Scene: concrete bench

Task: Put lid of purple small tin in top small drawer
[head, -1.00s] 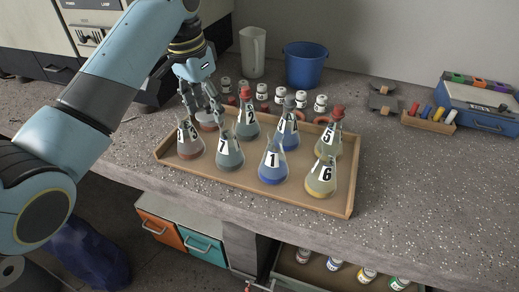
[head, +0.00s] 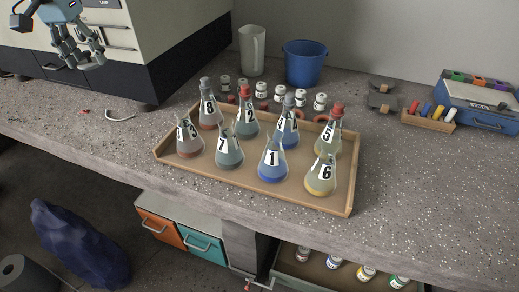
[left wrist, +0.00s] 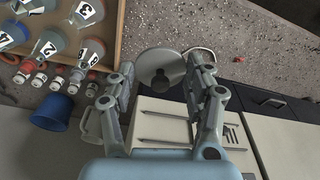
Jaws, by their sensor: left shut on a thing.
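My left gripper (head: 75,50) is at the upper left of the head view, in front of the drawers of a pale cabinet (head: 190,15). In the left wrist view, a grey round disc (left wrist: 155,62) with a darker mark sits between the fingertips; the gripper is shut on it. It looks like the lid, but I see no purple on it. The disc cannot be made out in the head view. The cabinet's drawer fronts (head: 108,38) carry bar handles and small labels. I cannot tell which is the top small drawer. No purple tin is recognisable. My right gripper is out of view.
A wooden tray (head: 250,183) of numbered flasks stands mid-bench, with small jars (head: 261,91), a jug (head: 252,50) and a blue bucket (head: 305,64) behind. A white loop (head: 120,116) lies left of it. An open drawer (head: 310,270) holds bottles below.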

